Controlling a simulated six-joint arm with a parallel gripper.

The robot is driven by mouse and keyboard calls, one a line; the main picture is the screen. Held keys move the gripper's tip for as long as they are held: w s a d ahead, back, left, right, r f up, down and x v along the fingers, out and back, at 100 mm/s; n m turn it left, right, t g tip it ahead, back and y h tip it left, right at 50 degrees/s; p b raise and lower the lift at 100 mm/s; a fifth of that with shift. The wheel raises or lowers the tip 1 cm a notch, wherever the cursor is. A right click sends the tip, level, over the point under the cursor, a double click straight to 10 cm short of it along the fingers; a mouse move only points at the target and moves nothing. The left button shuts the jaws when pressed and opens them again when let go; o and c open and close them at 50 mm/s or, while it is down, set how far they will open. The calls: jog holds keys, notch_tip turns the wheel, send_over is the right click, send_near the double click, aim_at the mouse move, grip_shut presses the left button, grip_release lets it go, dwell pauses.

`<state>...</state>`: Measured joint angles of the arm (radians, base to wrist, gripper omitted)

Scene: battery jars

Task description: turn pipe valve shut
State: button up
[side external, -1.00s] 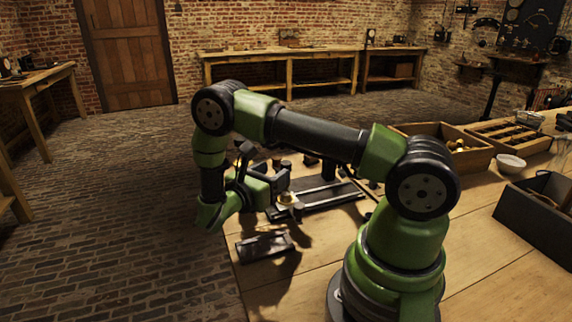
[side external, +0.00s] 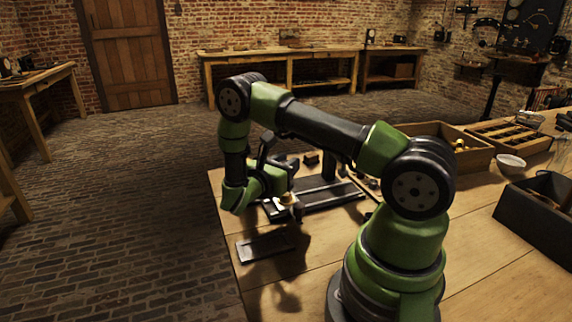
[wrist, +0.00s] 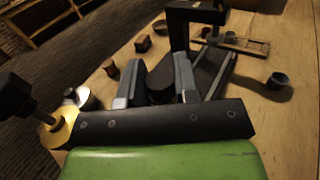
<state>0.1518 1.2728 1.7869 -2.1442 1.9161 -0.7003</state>
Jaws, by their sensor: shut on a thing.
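I cannot make out a pipe valve for certain. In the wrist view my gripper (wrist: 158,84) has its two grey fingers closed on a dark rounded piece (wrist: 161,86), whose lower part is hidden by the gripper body. A brass round fitting (wrist: 61,128) with a black-knobbed stem (wrist: 15,97) shows at the left of the wrist view, beside the gripper. A dark railed stand (side external: 322,195) with an upright post (wrist: 180,28) lies just beyond the gripper.
A flat grey tray (side external: 264,246) lies bare near the table's front left. Small brown blocks (wrist: 143,43) and a dark cup (wrist: 278,80) stand around the stand. A wooden crate (side external: 478,158), white bowl (side external: 511,164) and dark open box (side external: 535,208) stand at the right.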

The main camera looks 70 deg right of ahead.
jog(key=shift+n+t, duration=1.1)
jog(key=shift+t, duration=0.6)
jog(key=shift+n+t, duration=1.1)
jog(key=shift+t, duration=0.6)
jog(key=o, duration=0.9)
jog(key=a, duration=0.3)
jog(key=s+a, duration=0.1)
jog(key=a, duration=0.2)
jog(key=s+a, duration=0.1)
jog(key=a, duration=0.2)
jog(key=shift+a, duration=0.4)
jog(key=shift+o, duration=0.2)
